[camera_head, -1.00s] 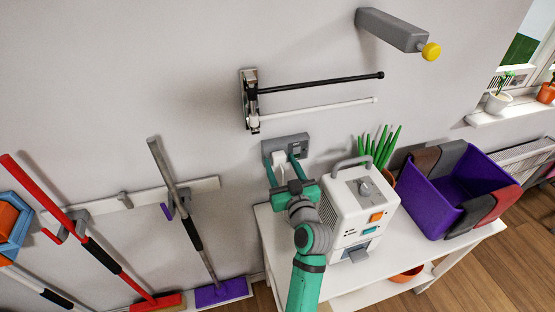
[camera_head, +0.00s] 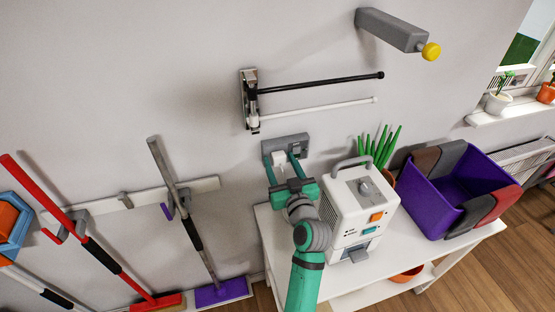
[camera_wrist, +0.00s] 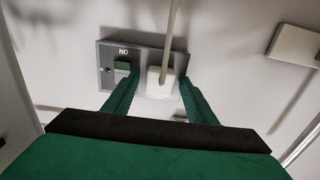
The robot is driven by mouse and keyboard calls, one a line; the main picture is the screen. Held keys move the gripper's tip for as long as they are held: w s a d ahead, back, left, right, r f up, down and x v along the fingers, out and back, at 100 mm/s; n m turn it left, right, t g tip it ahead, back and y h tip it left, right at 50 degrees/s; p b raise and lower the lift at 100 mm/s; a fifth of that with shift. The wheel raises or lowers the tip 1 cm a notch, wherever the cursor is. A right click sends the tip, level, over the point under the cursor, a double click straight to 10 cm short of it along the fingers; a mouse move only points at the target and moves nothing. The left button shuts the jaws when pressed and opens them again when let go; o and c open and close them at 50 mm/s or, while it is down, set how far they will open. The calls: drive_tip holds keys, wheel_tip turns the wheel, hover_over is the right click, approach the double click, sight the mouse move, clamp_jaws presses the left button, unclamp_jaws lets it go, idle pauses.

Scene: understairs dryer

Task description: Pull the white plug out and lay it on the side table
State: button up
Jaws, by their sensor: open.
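The white plug (camera_wrist: 160,82) sits in the grey wall socket panel (camera_wrist: 108,57), and its pale cord runs up across the wrist view. In the head view the plug (camera_head: 279,158) shows between my fingers, in front of the grey panel (camera_head: 297,142). My gripper (camera_wrist: 158,90) is open, with one green finger on each side of the plug; I cannot tell whether either touches it. It also shows in the head view (camera_head: 282,160). The white side table (camera_head: 268,222) stands below, against the wall.
A white boxy machine (camera_head: 345,212) stands on the table close right of my arm. A purple bin (camera_head: 440,200) and a green plant (camera_head: 380,146) are further right. Black and white rails (camera_head: 315,108) stick out above the socket. Brooms hang at left. Little bare tabletop shows.

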idle(0.3)
clamp_jaws()
drive_tip(key=v, duration=0.6)
idle(1.2)
drive_tip(key=shift+s, duration=0.15)
drive_tip(key=v, duration=1.1)
drive_tip(key=shift+s+a, duration=0.3)
drive_tip(key=shift+s, duration=0.15)
idle(0.6)
drive_tip(key=shift+s+d, duration=0.15)
drive_tip(key=shift+s, duration=0.55)
